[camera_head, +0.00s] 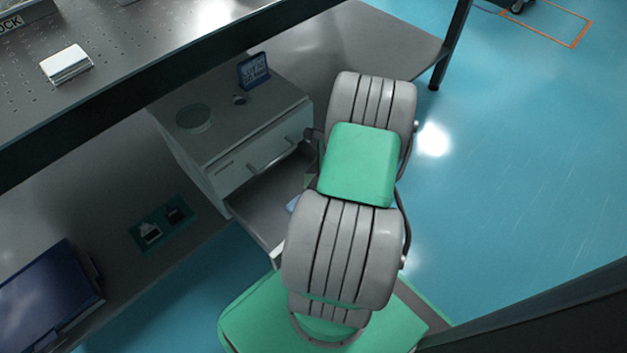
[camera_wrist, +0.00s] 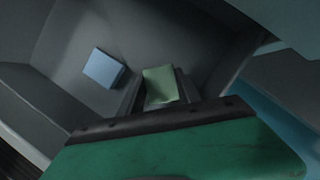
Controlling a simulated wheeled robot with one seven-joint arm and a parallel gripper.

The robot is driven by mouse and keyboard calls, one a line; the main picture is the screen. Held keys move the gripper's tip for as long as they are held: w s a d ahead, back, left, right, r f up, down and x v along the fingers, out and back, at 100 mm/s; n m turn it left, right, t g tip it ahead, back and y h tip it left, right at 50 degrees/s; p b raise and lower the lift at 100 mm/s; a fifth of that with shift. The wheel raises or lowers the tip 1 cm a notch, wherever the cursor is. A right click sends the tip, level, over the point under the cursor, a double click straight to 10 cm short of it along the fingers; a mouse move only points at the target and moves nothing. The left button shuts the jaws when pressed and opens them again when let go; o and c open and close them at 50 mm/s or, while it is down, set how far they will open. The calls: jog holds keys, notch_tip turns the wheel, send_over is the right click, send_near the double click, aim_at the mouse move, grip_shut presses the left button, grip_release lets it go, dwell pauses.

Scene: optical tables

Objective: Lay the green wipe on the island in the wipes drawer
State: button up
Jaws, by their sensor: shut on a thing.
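The open drawer (camera_head: 262,207) juts from the lower part of a grey cabinet under the optical table, partly hidden by my arm. In the wrist view its grey interior (camera_wrist: 190,35) fills much of the picture. My gripper (camera_wrist: 160,98) is over the drawer, shut on the small green wipe (camera_wrist: 160,82). I cannot tell whether the wipe touches the drawer floor. A blue folded wipe (camera_wrist: 103,68) lies in the drawer, to the left of the green one and apart from it. In the head view my arm mostly hides the gripper.
The cabinet top (camera_head: 245,125) carries a round glass dish (camera_head: 194,118), a small ring-like part (camera_head: 239,99) and a blue sign (camera_head: 253,70). A closed upper drawer (camera_head: 262,160) with a bar handle sits above the open one.

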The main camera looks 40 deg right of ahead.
jog(key=o, duration=1.3)
jog(key=p+v, duration=0.6)
jog(key=v, duration=0.6)
jog(key=shift+r, duration=0.2)
jog(key=shift+w+a, duration=0.1)
